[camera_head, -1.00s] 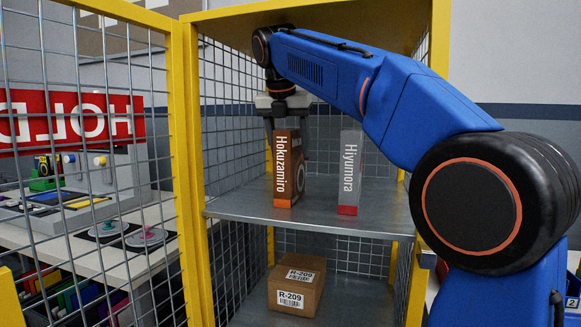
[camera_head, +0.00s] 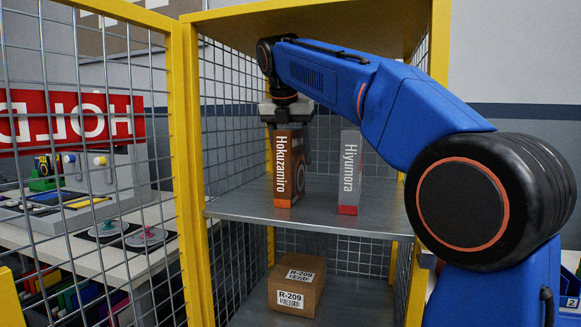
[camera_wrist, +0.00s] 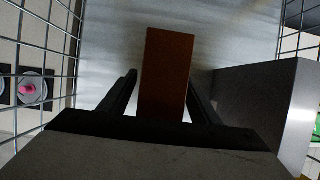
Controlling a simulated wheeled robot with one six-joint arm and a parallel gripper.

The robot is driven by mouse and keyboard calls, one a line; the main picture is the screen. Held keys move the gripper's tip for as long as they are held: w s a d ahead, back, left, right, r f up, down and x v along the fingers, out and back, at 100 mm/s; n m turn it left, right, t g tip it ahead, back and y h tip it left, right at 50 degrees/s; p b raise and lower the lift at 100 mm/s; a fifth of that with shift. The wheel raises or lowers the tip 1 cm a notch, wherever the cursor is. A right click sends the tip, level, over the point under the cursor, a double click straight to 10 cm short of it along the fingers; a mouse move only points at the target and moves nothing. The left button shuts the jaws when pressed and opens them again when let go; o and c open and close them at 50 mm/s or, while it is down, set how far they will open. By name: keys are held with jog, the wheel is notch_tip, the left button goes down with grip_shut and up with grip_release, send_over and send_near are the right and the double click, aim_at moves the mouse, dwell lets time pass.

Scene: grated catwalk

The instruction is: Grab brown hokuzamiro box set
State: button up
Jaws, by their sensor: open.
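The brown Hokuzamiro box set (camera_head: 284,178) stands upright on the upper metal shelf, its label facing the front. My gripper (camera_head: 287,128) is directly above it, pointing down, with its fingers around the upper part of the box. In the wrist view the box's brown top (camera_wrist: 166,75) lies between the two dark fingers of my gripper (camera_wrist: 163,90), with a visible gap on each side. The gripper is open. The finger tips are partly hidden behind the box in the head view.
A grey Hiyumora box (camera_head: 349,172) stands close to the right on the same shelf (camera_head: 320,205); it also shows in the wrist view (camera_wrist: 268,95). Yellow posts and wire mesh enclose the cabinet. A cardboard R-209 box (camera_head: 297,284) sits on the lower shelf.

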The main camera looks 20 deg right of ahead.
dwell(0.3)
jog(key=c, duration=1.4)
jog(key=shift+c, duration=0.2)
